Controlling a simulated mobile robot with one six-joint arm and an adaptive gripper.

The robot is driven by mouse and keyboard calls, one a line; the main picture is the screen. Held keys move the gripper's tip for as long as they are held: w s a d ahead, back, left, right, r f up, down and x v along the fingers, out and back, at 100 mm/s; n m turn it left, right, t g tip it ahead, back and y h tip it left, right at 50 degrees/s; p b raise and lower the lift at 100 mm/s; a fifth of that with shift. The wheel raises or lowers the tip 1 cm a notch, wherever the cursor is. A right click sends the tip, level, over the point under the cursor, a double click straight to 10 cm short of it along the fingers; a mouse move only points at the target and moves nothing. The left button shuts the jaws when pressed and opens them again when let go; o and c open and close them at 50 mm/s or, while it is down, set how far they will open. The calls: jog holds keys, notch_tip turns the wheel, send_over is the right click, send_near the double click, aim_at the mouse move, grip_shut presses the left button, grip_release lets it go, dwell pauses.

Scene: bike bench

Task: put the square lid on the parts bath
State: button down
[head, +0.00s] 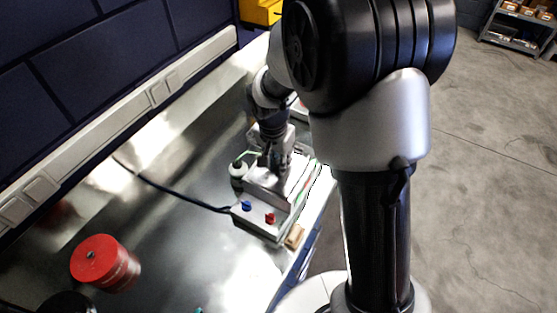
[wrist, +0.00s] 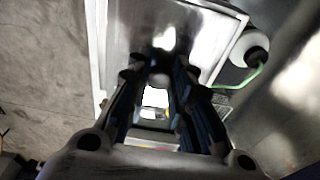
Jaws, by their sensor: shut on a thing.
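The parts bath (head: 256,220) is a grey box with a blue and a red knob on its front, standing near the bench's right edge. My gripper (head: 278,168) is above it, pointing down, and is shut on the square lid (head: 268,193), a flat grey plate over the top of the bath. In the wrist view, the lid (wrist: 195,32) spreads beyond my fingertips (wrist: 158,78), and a pale rim shows along its left side. The grip point is dark and partly hidden by my fingers. I cannot tell whether the lid rests on the rim or hangs just above it.
A white and black bottle-like item (head: 238,170) with a green cord stands close left of the bath. A small wooden block (head: 294,236) lies at its front right. A red can (head: 104,262) stands at the front left. The bench middle is mostly clear, crossed by a dark cable (head: 180,193).

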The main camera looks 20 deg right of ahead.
jog(key=shift+f+b, duration=0.5)
jog(key=shift+f, duration=0.1)
jog(key=c, duration=1.3)
grip_release()
jog(key=shift+c, duration=0.2)
notch_tip(320, 180, up, 11)
jog(key=s+a, duration=0.1)
jog(key=s+r+n+t+b, duration=0.1)
jog(key=s+n, duration=0.3)
jog(key=s, duration=0.7)
jog(key=s+d+r+n+t+y+b, duration=0.1)
jog(key=s+n, duration=0.4)
jog(key=s, duration=0.6)
jog(key=shift+s+d+r+t+b, duration=0.15)
jog(key=shift+s+r+t+b, duration=0.25)
jog(key=shift+r+t+b, duration=0.65)
